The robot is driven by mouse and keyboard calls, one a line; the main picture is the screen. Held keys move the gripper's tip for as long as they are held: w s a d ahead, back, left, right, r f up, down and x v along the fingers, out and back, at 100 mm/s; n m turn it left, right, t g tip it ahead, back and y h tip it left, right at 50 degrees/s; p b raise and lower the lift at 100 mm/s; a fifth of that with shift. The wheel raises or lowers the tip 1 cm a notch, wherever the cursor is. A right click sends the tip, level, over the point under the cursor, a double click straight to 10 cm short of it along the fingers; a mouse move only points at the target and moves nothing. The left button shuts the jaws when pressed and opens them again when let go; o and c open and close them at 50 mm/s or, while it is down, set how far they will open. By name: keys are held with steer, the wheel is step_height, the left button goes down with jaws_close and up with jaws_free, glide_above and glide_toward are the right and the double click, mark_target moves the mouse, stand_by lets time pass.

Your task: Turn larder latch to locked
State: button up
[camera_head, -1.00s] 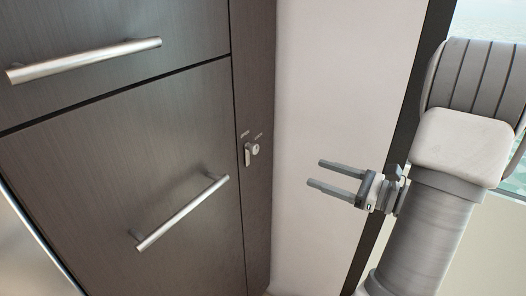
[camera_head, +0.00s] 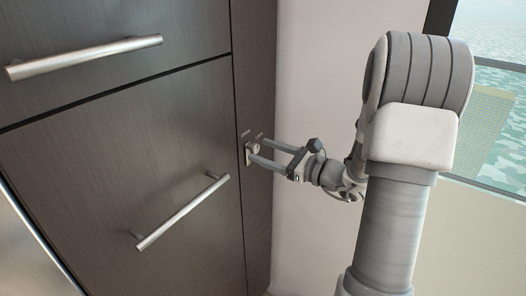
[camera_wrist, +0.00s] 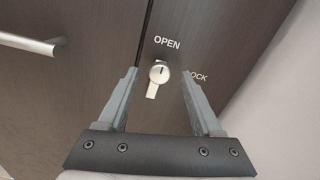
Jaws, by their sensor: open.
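The larder latch (camera_wrist: 158,76) is a small silver knob with a short lever on the narrow dark panel. In the wrist view its lever points down and slightly left, and the dark mark on the knob points up toward the word OPEN. The word LOCK is to its right, partly covered by a finger. My gripper (camera_wrist: 160,88) is open, with one finger on each side of the latch and gaps to both. In the head view my gripper (camera_head: 250,155) reaches in from the right, its fingertips at the latch (camera_head: 252,147) and partly hiding it.
A dark door with a slanted silver bar handle (camera_head: 183,212) is left of the latch. Another bar handle (camera_head: 85,57) is above it. A pale wall (camera_head: 320,70) stands close on the right, with a window (camera_head: 495,110) beyond.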

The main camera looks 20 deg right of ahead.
steer(key=shift+w+a, duration=0.25)
steer(key=shift+w, duration=0.15)
steer(key=shift+c, duration=0.2)
jaws_close()
